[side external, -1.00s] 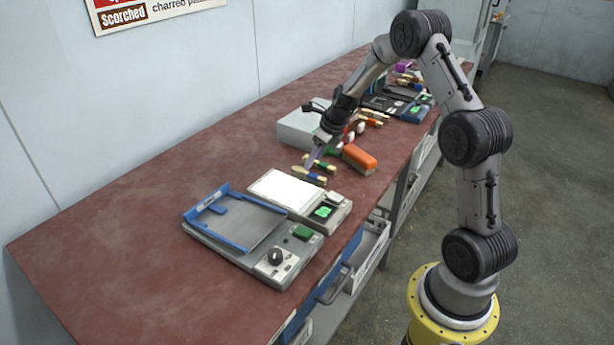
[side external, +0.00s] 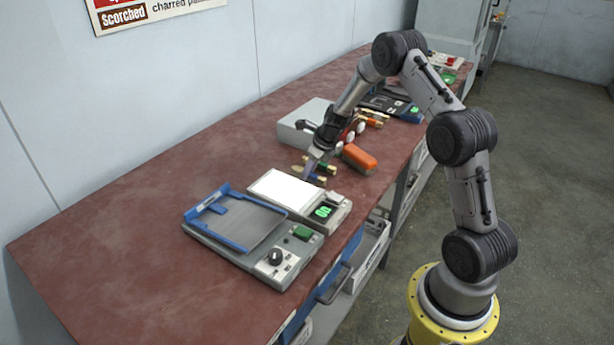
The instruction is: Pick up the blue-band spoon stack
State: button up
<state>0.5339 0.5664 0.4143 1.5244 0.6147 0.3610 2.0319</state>
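The blue-band spoon stack (side external: 318,180) lies on the red-brown bench just behind the white-topped device. It is a small wood-coloured bundle with dark blue on it, partly covered by my gripper. My gripper (side external: 309,170) points down at the stack, its fingertips at or just above the stack's left half. Whether it touches the stack, and whether the fingers are open or shut, is too small to tell.
A green-banded bundle (side external: 329,168) lies close behind the stack. An orange block (side external: 359,158) is to its right, and a grey box (side external: 298,127) behind. The white-topped device (side external: 284,190) and a blue-framed tray device (side external: 240,246) stand in front. The bench's left side is clear.

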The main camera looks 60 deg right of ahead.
grip_shut()
jog(key=shift+r, duration=0.15)
